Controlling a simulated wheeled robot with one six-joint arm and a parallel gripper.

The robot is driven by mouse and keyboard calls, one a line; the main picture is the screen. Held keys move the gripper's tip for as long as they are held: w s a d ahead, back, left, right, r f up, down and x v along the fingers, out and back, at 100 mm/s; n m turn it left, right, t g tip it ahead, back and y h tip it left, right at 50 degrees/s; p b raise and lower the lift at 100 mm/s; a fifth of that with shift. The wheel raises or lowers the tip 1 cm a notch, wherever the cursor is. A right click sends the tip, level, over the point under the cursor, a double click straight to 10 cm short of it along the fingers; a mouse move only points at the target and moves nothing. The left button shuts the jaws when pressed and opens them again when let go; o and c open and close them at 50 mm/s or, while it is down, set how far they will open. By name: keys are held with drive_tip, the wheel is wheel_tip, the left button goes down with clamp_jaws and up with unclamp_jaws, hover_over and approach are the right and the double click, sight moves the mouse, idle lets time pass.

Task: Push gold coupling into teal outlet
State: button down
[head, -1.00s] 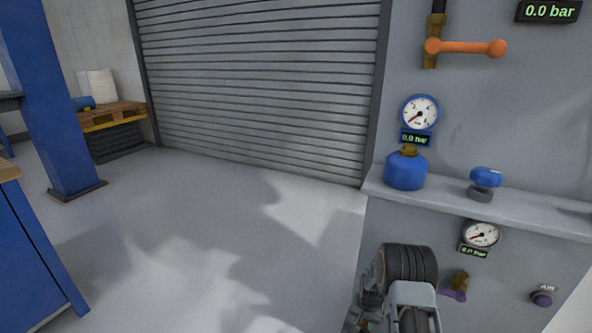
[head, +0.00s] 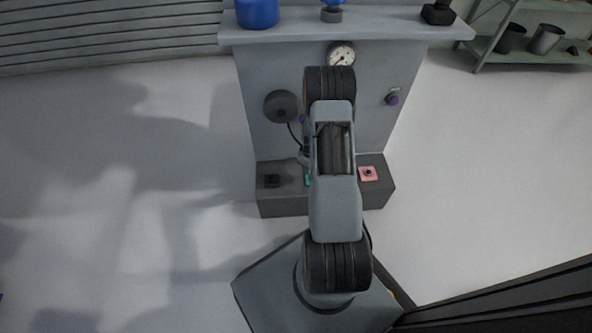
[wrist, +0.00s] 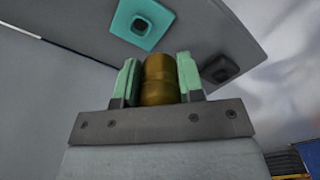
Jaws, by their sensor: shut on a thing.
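The gold coupling (wrist: 159,88) is upright between the green fingers of my gripper (wrist: 158,73) in the wrist view, and the gripper is shut on it. The teal outlet (wrist: 119,20), a square plate with a dark socket, shows above and slightly left of the coupling in the wrist view, apart from it. In the head view only a sliver of the teal outlet (head: 307,180) shows beside my arm. My gripper and the coupling are mostly hidden behind my arm there.
A black outlet (head: 272,181) lies left of the teal one and a pink outlet (head: 369,174) right, on the low grey box (head: 283,207). A dark round reel (head: 280,106) hangs on the panel (head: 262,76). The floor on both sides is clear.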

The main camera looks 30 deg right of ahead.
drive_tip(key=shift+w+d+f, duration=0.1)
drive_tip(key=shift+d+f, duration=0.35)
drive_tip(key=shift+f, duration=0.65)
drive_tip(key=shift+w+d+f, duration=0.1)
drive_tip(key=shift+d+f, duration=0.35)
drive_tip(key=shift+f, duration=0.6)
drive_tip(key=shift+w+d+f, duration=0.1)
drive_tip(key=shift+d+f, duration=0.35)
drive_tip(key=shift+f, duration=0.65)
drive_tip(key=shift+s+f+b, duration=0.1)
drive_tip(key=shift+f+b, duration=1.25)
drive_tip(key=shift+b, duration=0.2)
drive_tip(key=shift+d+r, duration=0.1)
drive_tip(key=shift+r, duration=0.1)
idle(0.3)
drive_tip(key=shift+p, duration=0.4)
drive_tip(key=shift+r, duration=0.25)
drive_tip(key=shift+a, duration=0.25)
idle(1.0)
